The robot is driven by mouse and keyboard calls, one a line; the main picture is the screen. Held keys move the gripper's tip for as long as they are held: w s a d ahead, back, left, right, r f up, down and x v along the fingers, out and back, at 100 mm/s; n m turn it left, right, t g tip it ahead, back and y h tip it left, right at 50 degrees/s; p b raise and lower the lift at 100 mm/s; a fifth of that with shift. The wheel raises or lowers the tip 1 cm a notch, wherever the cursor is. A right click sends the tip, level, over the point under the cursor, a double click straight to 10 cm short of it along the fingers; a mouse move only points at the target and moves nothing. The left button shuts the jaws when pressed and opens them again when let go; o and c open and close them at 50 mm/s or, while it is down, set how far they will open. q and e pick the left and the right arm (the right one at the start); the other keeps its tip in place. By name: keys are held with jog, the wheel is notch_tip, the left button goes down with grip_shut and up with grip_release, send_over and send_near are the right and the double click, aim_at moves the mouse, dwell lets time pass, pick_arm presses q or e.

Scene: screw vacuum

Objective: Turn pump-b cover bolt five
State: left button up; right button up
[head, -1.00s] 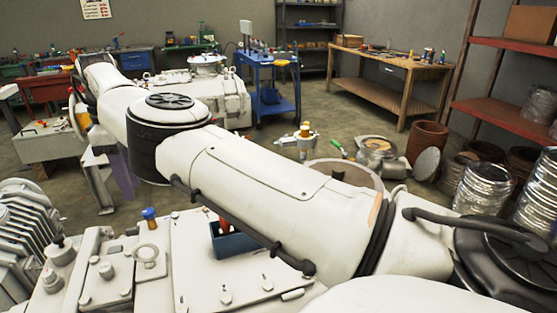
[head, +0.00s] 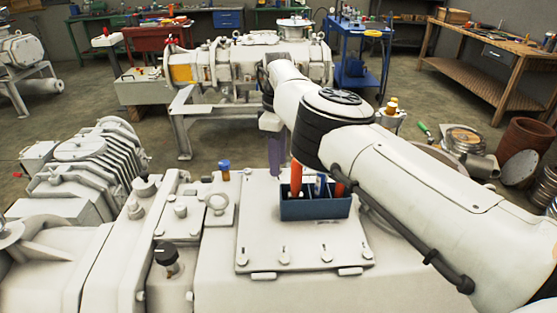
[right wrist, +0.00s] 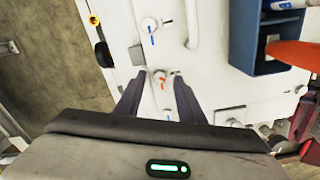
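The pale cover plate (head: 300,240) lies on the white pump body in front, with several small bolts along its near edge, one being this bolt (head: 326,255). My right gripper (head: 276,155) points down behind the blue bin, its dark purple fingers partly seen in the head view. In the right wrist view the right gripper (right wrist: 158,90) is open, with a red-marked bolt (right wrist: 160,82) showing between its fingers. Blue-marked bolts (right wrist: 150,28) show above and below it. I see nothing held. I cannot tell which bolt is number five. My left gripper is not in view.
A blue bin (head: 315,208) with orange and blue handled tools stands on the cover; it also shows in the right wrist view (right wrist: 240,35). Another pump (head: 250,62) stands behind.

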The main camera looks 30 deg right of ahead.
jog(key=shift+f, duration=0.4)
grip_shut()
